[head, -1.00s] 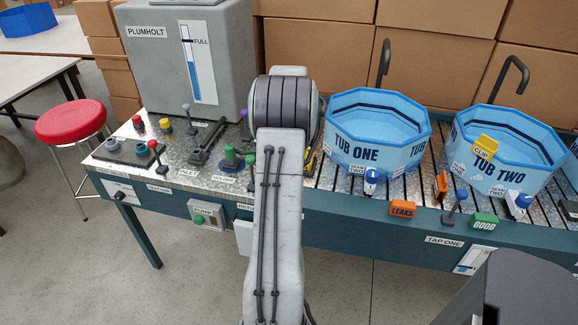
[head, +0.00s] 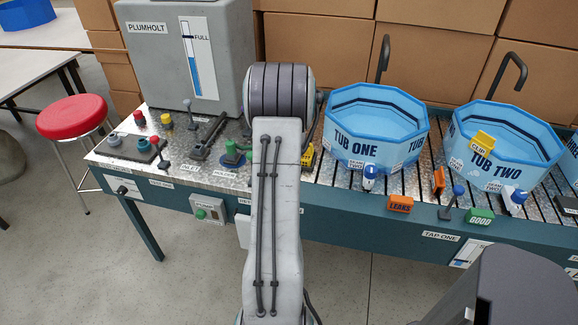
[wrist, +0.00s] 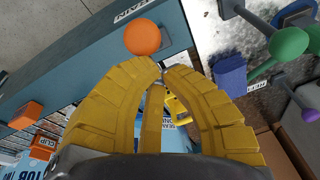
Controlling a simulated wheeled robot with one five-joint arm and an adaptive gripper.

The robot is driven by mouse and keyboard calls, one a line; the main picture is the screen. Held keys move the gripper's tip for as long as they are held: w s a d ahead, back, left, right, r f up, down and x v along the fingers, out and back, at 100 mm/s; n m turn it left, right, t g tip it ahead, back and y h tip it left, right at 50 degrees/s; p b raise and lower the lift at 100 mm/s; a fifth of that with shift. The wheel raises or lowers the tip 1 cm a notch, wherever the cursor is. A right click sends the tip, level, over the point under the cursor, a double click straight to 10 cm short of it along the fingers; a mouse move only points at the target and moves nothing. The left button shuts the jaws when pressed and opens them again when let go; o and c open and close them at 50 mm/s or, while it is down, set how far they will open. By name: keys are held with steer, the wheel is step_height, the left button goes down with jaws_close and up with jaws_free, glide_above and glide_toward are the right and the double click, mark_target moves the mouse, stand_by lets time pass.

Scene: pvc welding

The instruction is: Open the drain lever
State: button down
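An orange ball knob (wrist: 142,37) shows in the wrist view at the table's front edge, beside a white label (wrist: 131,10) that seems to read DRAIN. I take it for the drain lever's knob; its stem is hidden. In the head view my arm hides the gripper and the orange knob.
Tub one (head: 372,130) and tub two (head: 505,147) stand on the slatted table to the right. Left are a grey tank (head: 190,60), a green-knobbed lever (head: 232,148) and other small levers. An orange LEAKS block (head: 400,203) lies near the front edge. A yellow-and-black object (head: 308,156) is beside my arm.

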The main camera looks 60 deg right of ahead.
steer(key=shift+f+b, duration=0.15)
steer(key=shift+b, duration=0.25)
steer(key=shift+s+a+f+b, duration=0.1)
steer(key=shift+a+f+b, duration=0.2)
steer(key=shift+b, duration=0.6)
steer(key=shift+s+a+b, duration=0.15)
steer(key=shift+a+b, duration=0.5)
steer(key=shift+b, duration=0.05)
steer(key=shift+r, duration=0.1)
